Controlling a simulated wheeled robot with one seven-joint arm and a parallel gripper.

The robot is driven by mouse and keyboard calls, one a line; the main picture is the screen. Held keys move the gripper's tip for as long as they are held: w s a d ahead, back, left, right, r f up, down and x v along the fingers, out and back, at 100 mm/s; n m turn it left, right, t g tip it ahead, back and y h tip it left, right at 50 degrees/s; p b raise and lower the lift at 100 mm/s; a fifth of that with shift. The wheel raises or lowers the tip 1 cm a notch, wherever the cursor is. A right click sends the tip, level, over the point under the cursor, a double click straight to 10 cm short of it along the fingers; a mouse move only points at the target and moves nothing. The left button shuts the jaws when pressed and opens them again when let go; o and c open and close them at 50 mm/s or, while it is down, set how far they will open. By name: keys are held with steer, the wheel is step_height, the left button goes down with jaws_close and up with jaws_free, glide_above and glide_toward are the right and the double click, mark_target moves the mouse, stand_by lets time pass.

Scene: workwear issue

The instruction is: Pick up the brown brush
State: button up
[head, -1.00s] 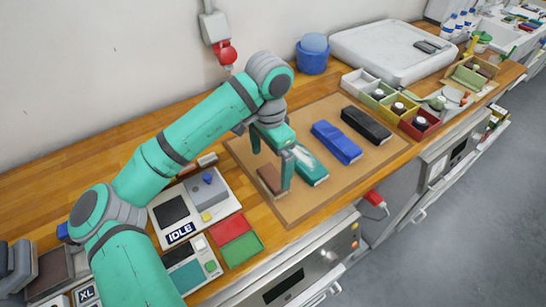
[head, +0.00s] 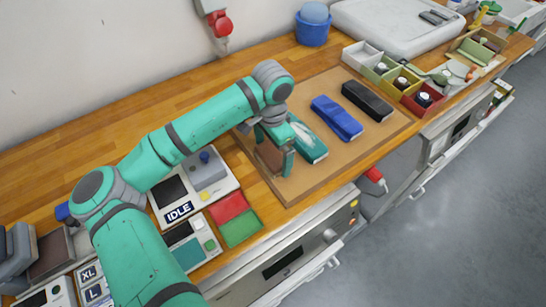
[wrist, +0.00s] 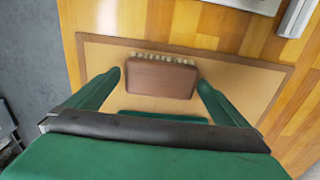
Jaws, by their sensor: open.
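The brown brush (wrist: 160,79) is a rectangular block with a row of pale bristles along its far edge in the wrist view. It is on the tan board (wrist: 110,54), and in the head view it shows partly between my fingers (head: 268,157). My gripper (wrist: 160,83) is open, with one finger to each side of the brush and a gap showing on both sides. In the head view my gripper (head: 272,160) points down at the board's left end. I cannot tell exactly how far the fingertips are above the board.
A teal item (head: 308,142) lies close beside my gripper. A blue one (head: 337,118) and a black one (head: 368,100) lie further right on the board. Red (head: 228,206) and green (head: 240,228) pads and a device marked IDLE (head: 205,183) are to the left.

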steer(key=shift+a+f, duration=0.2)
steer(key=shift+f, duration=0.55)
steer(key=shift+c, duration=0.6)
steer(key=c, duration=1)
steer(key=shift+o, duration=0.2)
steer(key=shift+d+r, duration=0.1)
steer(key=shift+r, duration=0.05)
